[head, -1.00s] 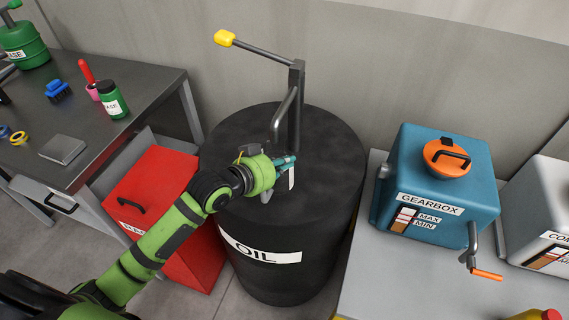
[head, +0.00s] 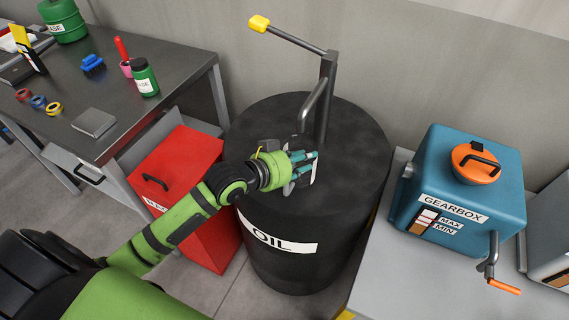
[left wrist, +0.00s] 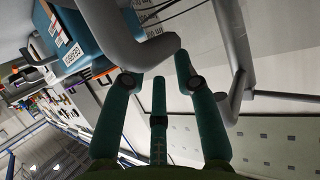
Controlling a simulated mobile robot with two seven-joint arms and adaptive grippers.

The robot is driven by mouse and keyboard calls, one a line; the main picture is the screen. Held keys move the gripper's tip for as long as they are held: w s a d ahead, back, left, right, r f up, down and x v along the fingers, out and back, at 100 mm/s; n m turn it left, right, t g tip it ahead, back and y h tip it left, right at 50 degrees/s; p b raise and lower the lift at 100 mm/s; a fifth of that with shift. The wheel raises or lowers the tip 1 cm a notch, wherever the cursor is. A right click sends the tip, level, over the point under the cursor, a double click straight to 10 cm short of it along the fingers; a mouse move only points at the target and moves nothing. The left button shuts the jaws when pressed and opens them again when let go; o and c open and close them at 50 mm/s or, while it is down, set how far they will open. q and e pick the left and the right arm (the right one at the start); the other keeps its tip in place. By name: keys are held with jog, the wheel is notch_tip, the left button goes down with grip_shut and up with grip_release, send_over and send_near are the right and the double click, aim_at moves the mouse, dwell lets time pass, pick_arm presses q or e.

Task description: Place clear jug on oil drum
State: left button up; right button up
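The black oil drum (head: 352,215) stands mid-view with a lever pump (head: 325,105) on its top. My left gripper (head: 306,165) is over the drum's top, by the pump's grey spout. Its teal fingers are extended and apart. In the left wrist view the fingers (left wrist: 158,80) are also spread, with nothing clearly seen between them. My right gripper is not in view.
A red bin (head: 185,160) stands left of the drum, by a dark workbench (head: 180,88) with a green bottle (head: 145,78) and tape rolls. A blue gearbox container (head: 440,170) with a crank stands on a grey bench at right. The pump pipe is close to my left gripper.

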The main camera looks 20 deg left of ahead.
pick_arm(q)
jog(key=b+v, duration=0.1)
jog(key=v, duration=0.9)
